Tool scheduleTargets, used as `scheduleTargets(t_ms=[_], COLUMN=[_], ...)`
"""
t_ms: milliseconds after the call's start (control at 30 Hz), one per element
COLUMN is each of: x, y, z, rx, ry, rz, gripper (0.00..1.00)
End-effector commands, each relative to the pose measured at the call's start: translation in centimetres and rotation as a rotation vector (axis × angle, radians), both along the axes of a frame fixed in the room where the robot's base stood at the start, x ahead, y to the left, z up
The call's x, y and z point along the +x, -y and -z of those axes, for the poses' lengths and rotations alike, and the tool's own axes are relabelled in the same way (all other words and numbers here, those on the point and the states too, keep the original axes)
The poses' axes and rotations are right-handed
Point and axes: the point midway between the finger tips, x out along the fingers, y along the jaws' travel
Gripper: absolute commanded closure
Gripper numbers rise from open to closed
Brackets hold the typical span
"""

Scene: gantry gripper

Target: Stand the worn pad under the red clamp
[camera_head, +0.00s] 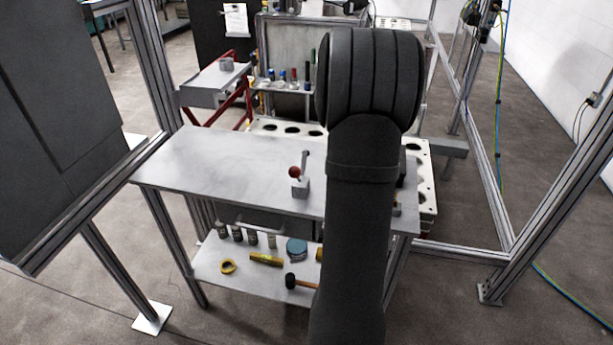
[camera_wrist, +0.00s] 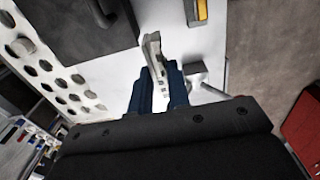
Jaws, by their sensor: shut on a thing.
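In the wrist view a pale grey, narrow pad (camera_wrist: 153,52) stands edge-on between the blue fingers of my gripper (camera_wrist: 158,78). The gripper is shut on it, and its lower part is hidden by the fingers. In the head view the red clamp shows as a red knob (camera_head: 294,172) on a lever over a small grey block (camera_head: 300,188), near the front edge of the metal table (camera_head: 215,158). My gripper and the pad are hidden behind my dark arm in the head view.
The table's left side is clear. The lower shelf (camera_head: 225,280) holds several bottles, a yellow ring (camera_head: 228,267), a blue tin (camera_head: 297,248) and a mallet (camera_head: 292,281). A white plate with round holes (camera_wrist: 62,72) and a dark block (camera_wrist: 92,30) show in the wrist view.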

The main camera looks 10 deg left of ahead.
Motion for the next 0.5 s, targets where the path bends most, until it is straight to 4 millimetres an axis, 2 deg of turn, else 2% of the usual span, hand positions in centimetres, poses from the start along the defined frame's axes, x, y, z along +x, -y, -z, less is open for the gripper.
scheduleTargets(t_ms=[67,167,500], x=[-0.1,0.1,1.9], y=[0.8,0.1,-7.1], z=[0.1,0.7,5.2], rx=[0.002,0.003,0.003], ry=[-0.007,-0.010,-0.011], rz=[0.000,-0.004,-0.005], gripper=[1.00,1.00,1.00])
